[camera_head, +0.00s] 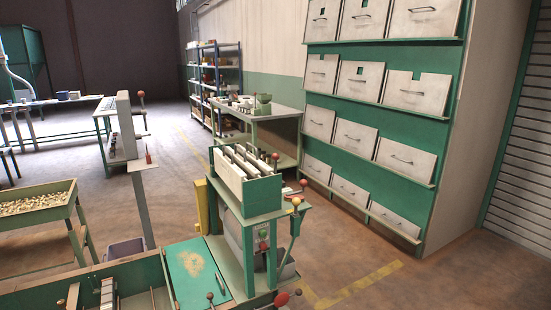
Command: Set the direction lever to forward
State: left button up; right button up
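Several levers with ball knobs show, and I cannot tell which is the direction lever. One with an orange ball (296,201) stands at the right side of the green and white machine (247,196). A red knob (303,183) is just above it. A lever with a red ball (281,299) is low at the bottom edge, and a small dark-knobbed lever (210,297) is to its left. Another red-knobbed lever (140,95) is on the grey upright panel (126,125) at left. No forward marking is legible. Neither of my grippers is in view.
Green bins (135,278) and a green plate (195,270) fill the bottom left. A tray of nuts (38,203) is at far left. A green rack with grey flaps (365,130) stands at right. The floor (430,285) at bottom right is clear.

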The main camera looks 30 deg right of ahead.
aim_at(274, 156)
jog(key=i+l+u, duration=0.1)
jog(key=l, duration=0.5)
jog(key=i+l+u, duration=0.1)
jog(key=i+l, duration=0.15)
jog(key=l, duration=0.35)
jog(key=i+l+u, duration=0.1)
jog(key=l, duration=0.5)
jog(key=i+l+u, duration=0.1)
jog(key=l, duration=0.55)
jog(key=i+l+u, duration=0.15)
jog(key=l, duration=0.45)
